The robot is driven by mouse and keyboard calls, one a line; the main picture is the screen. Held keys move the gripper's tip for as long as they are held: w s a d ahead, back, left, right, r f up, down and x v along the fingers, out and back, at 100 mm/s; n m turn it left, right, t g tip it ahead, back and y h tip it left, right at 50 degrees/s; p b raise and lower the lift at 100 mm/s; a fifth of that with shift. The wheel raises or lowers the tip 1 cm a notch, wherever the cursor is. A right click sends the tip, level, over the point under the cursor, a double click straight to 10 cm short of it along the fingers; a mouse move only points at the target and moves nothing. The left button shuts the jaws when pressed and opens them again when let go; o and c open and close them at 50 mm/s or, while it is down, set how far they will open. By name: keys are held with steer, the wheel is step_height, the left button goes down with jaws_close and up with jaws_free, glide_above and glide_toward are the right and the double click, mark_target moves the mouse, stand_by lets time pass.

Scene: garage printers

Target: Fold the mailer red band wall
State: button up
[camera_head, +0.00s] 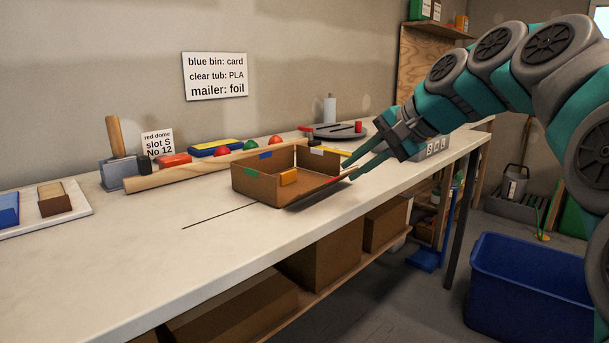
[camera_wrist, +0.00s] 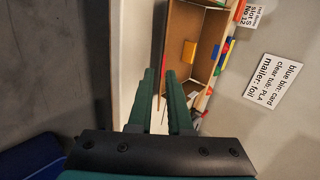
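The mailer is an open cardboard box (camera_head: 258,188) on the workbench, with a green, a blue and a white band on its upright walls. Its front-right wall looks low or tilted outward, and a red band (camera_head: 338,179) shows at its edge near my fingertips.
A wooden rail (camera_head: 185,176) with coloured pieces behind it stands behind the box. A sign (camera_head: 215,76) on the wall reads "mailer: foil". A grey round-topped device (camera_head: 335,131) stands behind my gripper. The bench front (camera_head: 150,260) is clear; a blue bin (camera_head: 530,290) stands on the floor.

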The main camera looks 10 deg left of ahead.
mark_target(331, 180)
steer(key=shift+w+a, duration=0.35)
steer(key=shift+a, duration=0.05)
steer(key=x, duration=0.7)
steer(key=shift+f, duration=0.1)
jaws_close()
stand_by(1.1)
